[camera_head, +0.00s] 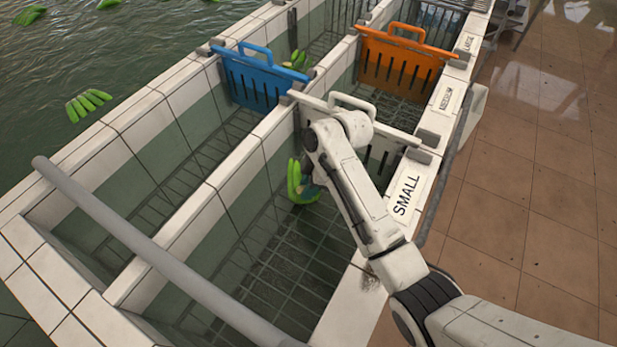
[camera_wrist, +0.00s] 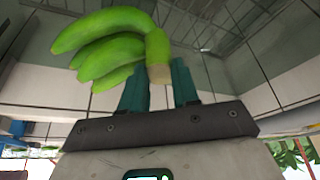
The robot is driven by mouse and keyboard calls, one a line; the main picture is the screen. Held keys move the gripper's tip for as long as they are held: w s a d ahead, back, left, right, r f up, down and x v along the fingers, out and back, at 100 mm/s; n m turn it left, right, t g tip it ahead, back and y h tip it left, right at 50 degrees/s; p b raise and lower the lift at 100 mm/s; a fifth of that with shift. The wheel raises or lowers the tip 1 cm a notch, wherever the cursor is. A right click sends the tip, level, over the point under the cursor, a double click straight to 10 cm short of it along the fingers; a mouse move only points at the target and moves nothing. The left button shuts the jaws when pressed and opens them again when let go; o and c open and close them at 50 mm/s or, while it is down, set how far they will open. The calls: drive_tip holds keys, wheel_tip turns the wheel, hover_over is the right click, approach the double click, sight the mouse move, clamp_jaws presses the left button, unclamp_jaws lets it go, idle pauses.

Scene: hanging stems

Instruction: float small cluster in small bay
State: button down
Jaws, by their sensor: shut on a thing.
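A small cluster of green bananas (camera_head: 294,180) is inside the walls of the bay labelled SMALL (camera_head: 407,195), near its white divider. My gripper (camera_head: 312,186) points down into this bay and is shut on the cluster. In the wrist view, the cluster (camera_wrist: 115,45) has its cut stem between the two dark teal fingers (camera_wrist: 159,84), with the fruit fanning out to the left. I cannot tell whether the cluster touches the water or the grid floor.
A white divider (camera_head: 313,109) with a handle closes the far end of this bay. An orange divider (camera_head: 402,64) and a blue divider (camera_head: 257,80) stand beyond. A grey pipe (camera_head: 150,245) crosses the near end. Other bananas (camera_head: 88,103) float outside at left.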

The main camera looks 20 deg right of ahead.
wheel_tip(320, 180, down, 4)
drive_tip(key=shift+f+b, duration=0.25)
drive_tip(key=shift+b, duration=0.4)
wheel_tip(320, 180, down, 7)
drive_tip(key=b, duration=0.5)
drive_tip(key=shift+f+b, duration=0.8)
drive_tip(key=shift+f, duration=0.2)
idle(0.4)
drive_tip(key=c, duration=0.8)
unclamp_jaws()
drive_tip(key=shift+o, duration=0.2)
drive_tip(key=a+r+p+v, duration=0.1)
drive_tip(key=a+p+v, duration=0.1)
drive_tip(key=v, duration=0.7)
drive_tip(key=w+a+p+v, duration=0.1)
drive_tip(key=p+v, duration=0.2)
drive_tip(key=v, duration=0.6)
drive_tip(key=w+a+r+p+v, duration=0.1)
drive_tip(key=a+p+v, duration=0.1)
drive_tip(key=v, duration=0.7)
drive_tip(key=shift+a+r+p, duration=0.3)
drive_tip(key=shift+a+p, duration=0.05)
drive_tip(key=shift+p, duration=0.1)
